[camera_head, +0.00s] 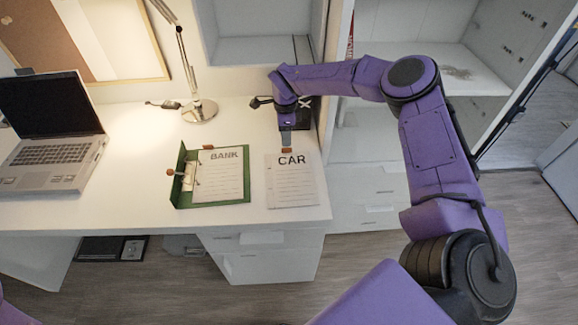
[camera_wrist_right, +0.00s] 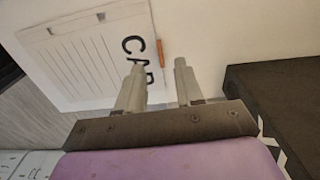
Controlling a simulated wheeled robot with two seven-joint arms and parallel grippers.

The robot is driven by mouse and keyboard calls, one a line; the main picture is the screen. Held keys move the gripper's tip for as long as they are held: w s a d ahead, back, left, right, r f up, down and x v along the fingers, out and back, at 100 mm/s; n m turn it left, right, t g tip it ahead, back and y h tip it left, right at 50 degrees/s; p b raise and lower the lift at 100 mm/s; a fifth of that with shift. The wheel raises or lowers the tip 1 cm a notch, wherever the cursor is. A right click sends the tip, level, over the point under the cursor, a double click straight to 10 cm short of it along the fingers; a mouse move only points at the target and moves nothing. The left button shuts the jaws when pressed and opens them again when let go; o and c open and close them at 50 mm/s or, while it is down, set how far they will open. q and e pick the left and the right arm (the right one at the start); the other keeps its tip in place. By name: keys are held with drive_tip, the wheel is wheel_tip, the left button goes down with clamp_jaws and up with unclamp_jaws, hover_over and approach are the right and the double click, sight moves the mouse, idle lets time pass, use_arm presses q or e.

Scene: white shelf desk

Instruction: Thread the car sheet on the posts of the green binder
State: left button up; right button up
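The car sheet (camera_head: 291,187) lies flat on the desk, right of the green binder, with "CAR" at its top. It also shows in the right wrist view (camera_wrist_right: 85,60). A small orange-brown tab (camera_wrist_right: 160,52) sits at its top edge. The green binder (camera_head: 221,200) lies open with a "BANK" sheet (camera_head: 218,175) in it. A metal clasp (camera_head: 189,176) shows at its left side; the posts are too small to make out. My right gripper (camera_wrist_right: 158,67) is at the sheet's top edge by the tab, its fingers apart and empty. My left gripper is out of view.
A laptop (camera_head: 50,152) stands at the left and a lamp base (camera_head: 199,111) behind the binder. A dark box (camera_head: 304,103) is close behind my right gripper. The desk's right edge is near the sheet. Bare desk lies between laptop and binder.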

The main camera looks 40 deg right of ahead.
wheel_tip(320, 180, down, 4)
drive_tip(key=shift+s+d+f+p, duration=0.1)
drive_tip(key=shift+s+d+p, duration=0.05)
drive_tip(key=shift+p, duration=0.6)
drive_tip(key=shift+f, duration=0.5)
drive_tip(key=shift+r, duration=0.1)
clamp_jaws()
